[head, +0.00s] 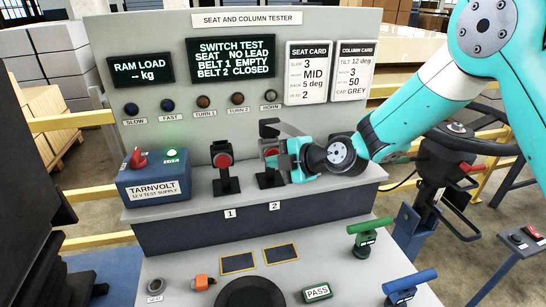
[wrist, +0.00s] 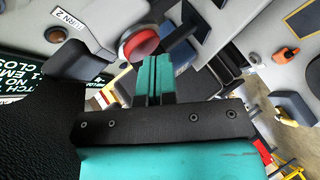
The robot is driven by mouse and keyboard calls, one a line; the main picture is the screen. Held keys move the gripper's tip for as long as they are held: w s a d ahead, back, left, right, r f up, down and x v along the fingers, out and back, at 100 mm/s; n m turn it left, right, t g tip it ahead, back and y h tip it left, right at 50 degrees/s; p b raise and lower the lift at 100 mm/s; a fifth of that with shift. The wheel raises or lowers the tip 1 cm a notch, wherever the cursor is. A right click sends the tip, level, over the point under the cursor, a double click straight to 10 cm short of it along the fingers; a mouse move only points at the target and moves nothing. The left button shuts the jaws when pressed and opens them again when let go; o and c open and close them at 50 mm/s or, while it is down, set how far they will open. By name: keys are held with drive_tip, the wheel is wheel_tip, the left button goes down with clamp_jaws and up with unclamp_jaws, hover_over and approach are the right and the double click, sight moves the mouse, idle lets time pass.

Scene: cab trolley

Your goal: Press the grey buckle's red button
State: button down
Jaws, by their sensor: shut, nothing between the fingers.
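Two buckles with red buttons stand on the tester's ledge. The buckle at mark 1 (head: 224,178) looks black and is unobstructed. The buckle at mark 2 (head: 267,180) has a dark stand and a grey strap at its top; my gripper (head: 279,161) partly covers it. My gripper is shut and empty, its fingertips close in front of the mark 2 buckle's red button (head: 270,152). In the wrist view, a round red button (wrist: 139,42) in a greyish housing sits just beyond the closed fingertips (wrist: 154,64). I cannot tell whether they touch.
The panel display (head: 232,59) reads BELT 1 EMPTY, BELT 2 CLOSED. A blue test supply (head: 153,186) with a lit green lamp stands left. Green (head: 368,229) and blue (head: 405,281) handles stand at front right. A steering wheel (head: 480,133) stands further right.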

drive_tip(key=shift+w+a, duration=0.1)
drive_tip(key=shift+w, duration=0.15)
drive_tip(key=shift+s+b, duration=0.15)
drive_tip(key=shift+b, duration=0.2)
drive_tip(key=shift+s+d+b, duration=0.25)
drive_tip(key=shift+s+b, duration=0.3)
drive_tip(key=shift+s, duration=0.2)
drive_tip(key=shift+s, duration=0.1)
drive_tip(key=s+b, duration=0.1)
drive_tip(key=s, duration=0.1)
drive_tip(key=s+d+b, duration=0.1)
drive_tip(key=s+b, duration=0.1)
drive_tip(key=shift+s+d, duration=0.2)
drive_tip(key=shift+s, duration=0.1)
idle(0.5)
